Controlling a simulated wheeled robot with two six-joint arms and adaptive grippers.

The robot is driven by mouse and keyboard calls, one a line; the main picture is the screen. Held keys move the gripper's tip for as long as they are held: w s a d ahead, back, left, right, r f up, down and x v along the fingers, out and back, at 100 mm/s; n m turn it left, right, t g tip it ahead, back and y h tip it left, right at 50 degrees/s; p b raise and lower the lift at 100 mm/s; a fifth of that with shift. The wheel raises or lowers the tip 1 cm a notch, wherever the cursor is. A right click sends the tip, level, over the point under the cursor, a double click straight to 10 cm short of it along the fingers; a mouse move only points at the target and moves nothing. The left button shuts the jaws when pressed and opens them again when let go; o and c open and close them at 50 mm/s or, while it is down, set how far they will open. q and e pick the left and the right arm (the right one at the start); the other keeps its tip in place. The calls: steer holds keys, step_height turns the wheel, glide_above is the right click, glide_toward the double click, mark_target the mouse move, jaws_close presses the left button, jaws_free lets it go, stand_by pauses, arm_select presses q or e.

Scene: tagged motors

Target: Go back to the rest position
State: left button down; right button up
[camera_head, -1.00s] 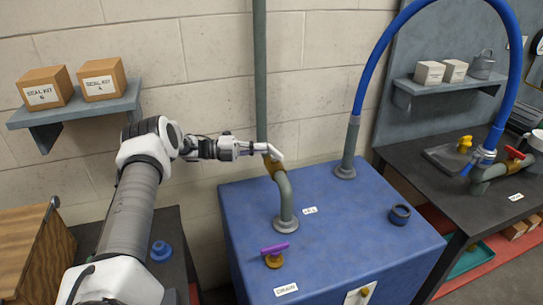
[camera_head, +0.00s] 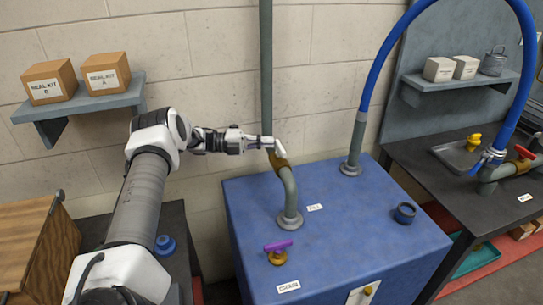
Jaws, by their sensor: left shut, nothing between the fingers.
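My left arm comes in from the lower left and reaches to the middle of the view. My left gripper (camera_head: 262,141) is shut and empty. Its fingertips are close to the brass-coloured valve (camera_head: 278,161) with a pale lever (camera_head: 280,149) on the grey pipe (camera_head: 289,190); I cannot tell whether they touch. The pipe rises from the blue tank (camera_head: 340,225). My right gripper is not in view.
A purple-handled valve (camera_head: 278,246) and a dark ring (camera_head: 404,213) are on the tank top. A blue hose (camera_head: 372,70) arches to the right bench (camera_head: 430,155). A wooden cabinet (camera_head: 35,245) stands at lower left.

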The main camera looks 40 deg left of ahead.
arm_select(q)
steer(key=v, duration=0.7)
steer(key=shift+a, duration=0.25)
steer(key=shift+s, duration=0.2)
